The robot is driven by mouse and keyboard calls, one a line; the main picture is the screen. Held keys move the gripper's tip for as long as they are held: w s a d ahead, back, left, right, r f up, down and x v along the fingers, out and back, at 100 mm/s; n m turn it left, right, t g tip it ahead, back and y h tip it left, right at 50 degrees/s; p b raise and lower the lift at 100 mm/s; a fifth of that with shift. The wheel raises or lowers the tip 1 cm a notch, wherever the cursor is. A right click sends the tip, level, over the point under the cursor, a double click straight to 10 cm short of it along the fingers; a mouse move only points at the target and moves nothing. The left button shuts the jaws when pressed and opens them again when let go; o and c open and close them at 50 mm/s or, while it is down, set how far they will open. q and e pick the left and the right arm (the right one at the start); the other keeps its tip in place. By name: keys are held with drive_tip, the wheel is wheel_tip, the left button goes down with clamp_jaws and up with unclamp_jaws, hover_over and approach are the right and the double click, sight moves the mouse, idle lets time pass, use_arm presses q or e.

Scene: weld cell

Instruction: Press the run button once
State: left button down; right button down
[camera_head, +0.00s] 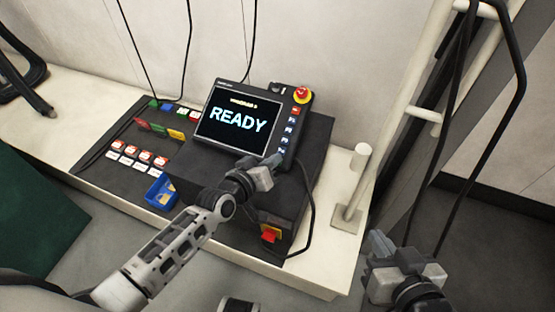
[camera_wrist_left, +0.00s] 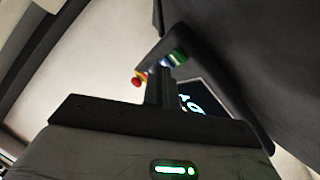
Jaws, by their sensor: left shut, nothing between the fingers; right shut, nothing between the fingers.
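The control pendant (camera_head: 240,118) leans on a dark box, its screen reading READY. A column of small buttons (camera_head: 289,132) runs down its right side, labels too small to read; none in the head view can be singled out as the run button. My left gripper (camera_head: 275,162) is shut and empty at the pendant's lower right corner, covering part of it; contact cannot be told. In the left wrist view, a green button-like part (camera_wrist_left: 177,57) shows beside the shut fingers (camera_wrist_left: 158,80). My right gripper (camera_head: 380,243) is shut and empty at the lower right, away from the pendant.
A red emergency stop (camera_head: 302,94) tops the pendant's right side. A red-and-yellow switch (camera_head: 269,234) is on the box front. A blue bin (camera_head: 162,192) and small labelled parts (camera_head: 140,156) lie left. A pale post frame (camera_head: 390,125) stands right.

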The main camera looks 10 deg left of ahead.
use_arm(q)
drive_tip(key=shift+w+f+b, duration=0.2)
drive_tip(key=shift+f+b, duration=0.1)
drive_tip(key=shift+f, duration=0.1)
drive_tip(key=shift+d+f, duration=0.1)
drive_tip(key=shift+f, duration=0.05)
idle(0.4)
drive_tip(key=shift+w+f+b, duration=0.2)
drive_tip(key=shift+f+b, duration=0.05)
drive_tip(key=shift+b, duration=0.15)
idle(0.3)
drive_tip(key=shift+r, duration=0.1)
drive_tip(key=shift+s+r, duration=0.1)
drive_tip(key=shift+s+r+p, duration=0.3)
drive_tip(key=shift+r+p, duration=0.35)
drive_tip(key=shift+p, duration=0.4)
